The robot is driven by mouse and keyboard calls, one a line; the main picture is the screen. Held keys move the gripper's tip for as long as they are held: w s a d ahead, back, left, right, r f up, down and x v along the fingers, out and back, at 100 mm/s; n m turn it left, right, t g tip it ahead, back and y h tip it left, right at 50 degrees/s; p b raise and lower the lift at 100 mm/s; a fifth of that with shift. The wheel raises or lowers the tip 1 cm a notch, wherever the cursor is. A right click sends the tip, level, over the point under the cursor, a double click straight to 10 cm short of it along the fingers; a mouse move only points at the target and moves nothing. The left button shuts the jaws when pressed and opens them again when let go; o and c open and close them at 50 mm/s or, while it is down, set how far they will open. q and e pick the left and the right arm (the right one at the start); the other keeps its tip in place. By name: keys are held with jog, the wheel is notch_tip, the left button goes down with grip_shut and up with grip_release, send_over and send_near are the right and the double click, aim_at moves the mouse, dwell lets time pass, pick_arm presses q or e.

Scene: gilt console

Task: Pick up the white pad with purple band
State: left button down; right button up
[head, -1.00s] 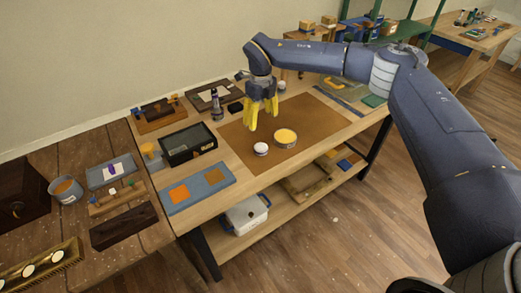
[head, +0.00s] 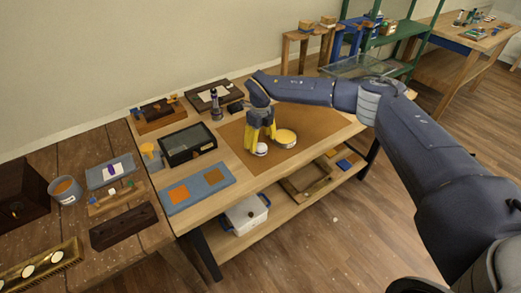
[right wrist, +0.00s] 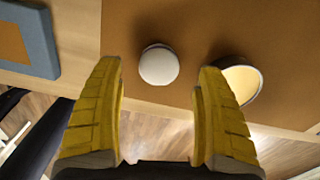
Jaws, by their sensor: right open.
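The white pad (head: 261,150) is a small round piece on the brown mat (head: 310,115), near its front edge. A darker band shows faintly around its side; its purple colour is hard to make out. In the right wrist view the pad (right wrist: 158,65) appears as a pale disc in the gap between the fingertips. My right gripper (head: 260,142) has yellow fingers, is open and points down over the pad, with nothing held. Its fingers also show in the right wrist view (right wrist: 159,72). My left gripper is not in view.
A round tin with pale yellow contents (head: 286,138) stands just right of the pad, close to the right finger in the wrist view (right wrist: 241,82). A blue board with orange and brown squares (head: 197,188) and a black tray (head: 188,143) lie to the left.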

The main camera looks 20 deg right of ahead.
aim_at(260, 146)
jog(key=shift+f, duration=2.25)
jog(key=shift+c, duration=0.3)
jog(key=c, duration=1.1)
